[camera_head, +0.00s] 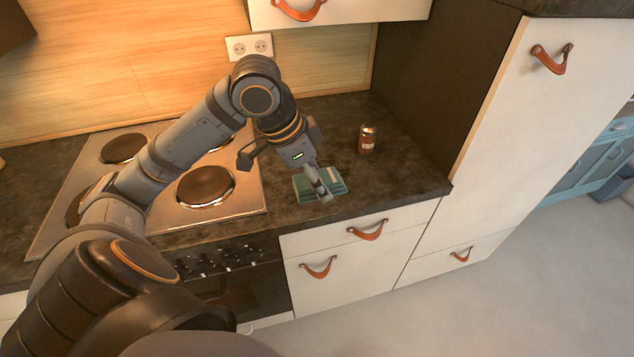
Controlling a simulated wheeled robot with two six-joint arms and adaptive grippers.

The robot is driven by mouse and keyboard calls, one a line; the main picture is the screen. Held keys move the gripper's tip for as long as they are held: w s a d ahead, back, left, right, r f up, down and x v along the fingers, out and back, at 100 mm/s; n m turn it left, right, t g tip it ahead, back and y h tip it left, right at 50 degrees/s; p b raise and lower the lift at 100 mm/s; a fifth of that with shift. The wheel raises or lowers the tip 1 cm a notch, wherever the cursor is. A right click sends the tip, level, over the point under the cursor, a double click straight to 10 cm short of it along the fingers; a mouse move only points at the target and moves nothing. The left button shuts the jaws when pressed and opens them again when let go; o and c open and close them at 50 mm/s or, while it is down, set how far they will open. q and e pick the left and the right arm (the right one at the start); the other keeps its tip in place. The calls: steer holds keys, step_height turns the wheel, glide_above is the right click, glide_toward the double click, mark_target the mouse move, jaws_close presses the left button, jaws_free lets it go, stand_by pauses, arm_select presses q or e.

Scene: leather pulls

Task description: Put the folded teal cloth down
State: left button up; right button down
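The folded teal cloth (336,181) is at the front of the dark countertop, right of the hob, and looks flat and level. My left gripper (318,184) reaches down to it from the upper left. One finger lies across the top of the cloth, with teal showing on both sides of it. The other finger is hidden, and the gripper appears shut on the cloth. Whether the cloth's underside touches the counter cannot be made out. My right gripper is not in view.
A brown can (367,140) stands behind and right of the cloth. The hob (245,198) with several round plates lies to the left. The dark countertop (408,180) is bare right of the cloth, up to a tall cabinet (535,110). The counter's front edge is close.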

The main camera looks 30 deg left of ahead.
arm_select(q)
steer(key=w+a+f, duration=0.2)
steer(key=w+f, duration=0.1)
steer(key=w+a+f+p, duration=0.1)
steer(key=w+a+f, duration=0.2)
steer(key=w, duration=0.1)
steer(key=w+a+f, duration=0.2)
steer(key=w+f, duration=0.1)
steer(key=shift+w+a, duration=0.3)
steer(key=shift+w+a+f, duration=0.1)
steer(key=shift+w+f, duration=0.1)
steer(key=shift+f, duration=0.1)
step_height(320, 180, down, 2)
steer(key=p, duration=0.2)
steer(key=shift+w+f+p, duration=0.1)
steer(key=shift+p, duration=0.2)
steer(key=shift+a+f, duration=0.1)
steer(key=shift+f, duration=0.25)
steer(key=shift+f, duration=0.35)
steer(key=o, duration=1)
